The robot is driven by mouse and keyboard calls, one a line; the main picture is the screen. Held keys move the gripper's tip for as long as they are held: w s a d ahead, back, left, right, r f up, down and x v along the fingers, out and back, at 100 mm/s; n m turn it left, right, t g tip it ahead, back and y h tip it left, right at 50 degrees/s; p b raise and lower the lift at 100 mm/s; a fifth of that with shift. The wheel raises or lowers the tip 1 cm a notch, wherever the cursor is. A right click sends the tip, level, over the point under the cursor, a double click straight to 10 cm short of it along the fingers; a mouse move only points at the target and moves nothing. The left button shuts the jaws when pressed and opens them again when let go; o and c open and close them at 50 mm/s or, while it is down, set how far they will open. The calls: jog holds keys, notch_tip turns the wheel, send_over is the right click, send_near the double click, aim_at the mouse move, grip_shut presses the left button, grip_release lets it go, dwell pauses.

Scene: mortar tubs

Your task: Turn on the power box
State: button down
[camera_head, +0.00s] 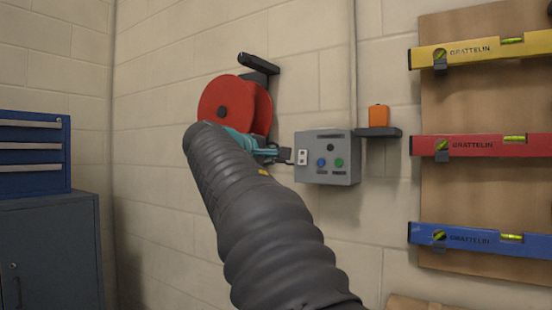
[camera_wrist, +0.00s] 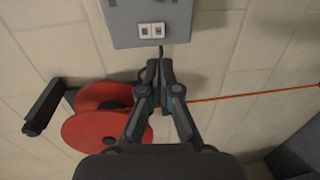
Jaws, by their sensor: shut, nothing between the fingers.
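The power box (camera_head: 340,173) is a grey box on the block wall. Its front has a blue button (camera_head: 321,162), a green button (camera_head: 339,163), a dark round part (camera_head: 330,147) and dark labels. A white double-switch-like plate (camera_head: 302,157) is on its left side; it also shows in the wrist view (camera_wrist: 152,31). My gripper (camera_head: 284,154) is shut and empty, just left of that side. In the wrist view my gripper (camera_wrist: 161,58) points at the box's side below the plate. I cannot tell whether it touches.
A red reel (camera_head: 222,101) hangs on a dark wall bracket (camera_head: 258,64) left of the box. An orange object (camera_head: 378,116) sits on a small dark shelf (camera_head: 378,132) to the right. Several levels hang on a wooden board (camera_head: 480,100). Blue drawers (camera_head: 33,152) stand far left.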

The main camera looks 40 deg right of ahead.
aim_at(302, 163)
jog(key=p+x, duration=0.1)
jog(key=x, duration=1)
jog(key=shift+w+d+f, duration=0.1)
